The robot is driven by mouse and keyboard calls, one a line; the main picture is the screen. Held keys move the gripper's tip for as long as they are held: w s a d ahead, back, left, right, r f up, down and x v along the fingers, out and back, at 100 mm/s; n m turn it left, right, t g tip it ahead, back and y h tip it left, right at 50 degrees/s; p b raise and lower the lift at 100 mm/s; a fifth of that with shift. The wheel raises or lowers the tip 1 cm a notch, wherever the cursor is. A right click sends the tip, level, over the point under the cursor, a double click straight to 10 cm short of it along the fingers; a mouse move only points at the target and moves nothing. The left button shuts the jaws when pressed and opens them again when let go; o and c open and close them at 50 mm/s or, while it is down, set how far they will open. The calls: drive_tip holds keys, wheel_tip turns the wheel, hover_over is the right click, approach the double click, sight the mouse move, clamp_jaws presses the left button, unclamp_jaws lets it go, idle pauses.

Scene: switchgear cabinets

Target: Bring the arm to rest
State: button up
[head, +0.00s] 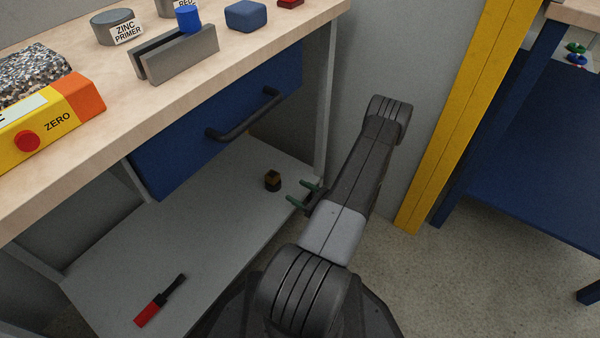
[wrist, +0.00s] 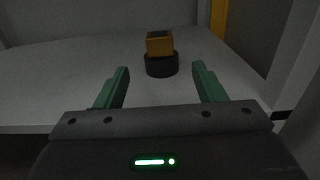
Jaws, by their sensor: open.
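My arm reaches forward from the bottom of the head view and folds back down. My gripper (head: 307,193) is at the right edge of the grey lower shelf (head: 215,230), under the workbench. Its green fingers are open, with nothing between them; they also show in the wrist view (wrist: 160,77). A small black and orange-yellow object (head: 272,181) stands on the shelf just beyond the fingertips. In the wrist view this object (wrist: 160,52) has a round black base and a yellow block on top, ahead of the gap between the fingers and apart from them.
The bench top (head: 215,62) with its blue drawer (head: 220,130) and dark handle (head: 243,117) is above the shelf. A red and black tool (head: 160,300) lies on the shelf. A grey bench leg (head: 326,95) and a yellow post (head: 462,120) stand nearby. A blue table (head: 535,150) is at right.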

sight(268, 175)
drive_tip(key=b+x, duration=0.4)
drive_tip(key=x, duration=0.9)
drive_tip(key=shift+w+a, duration=0.15)
drive_tip(key=shift+a, duration=0.2)
drive_tip(key=shift+r, duration=0.35)
drive_tip(key=shift+d+f, duration=0.3)
drive_tip(key=shift+f, duration=0.05)
drive_tip(key=p+v, duration=0.4)
drive_tip(key=v, duration=0.9)
drive_tip(key=b+x, duration=0.4)
drive_tip(key=x, duration=1)
drive_tip(key=shift+a+f, duration=0.1)
drive_tip(key=r+p, duration=0.1)
drive_tip(key=r, duration=0.7)
drive_tip(key=shift+s+d+r+p, duration=0.2)
drive_tip(key=shift+s+r+p, duration=0.05)
drive_tip(key=shift+r+p, duration=0.75)
drive_tip(key=shift+r, duration=0.1)
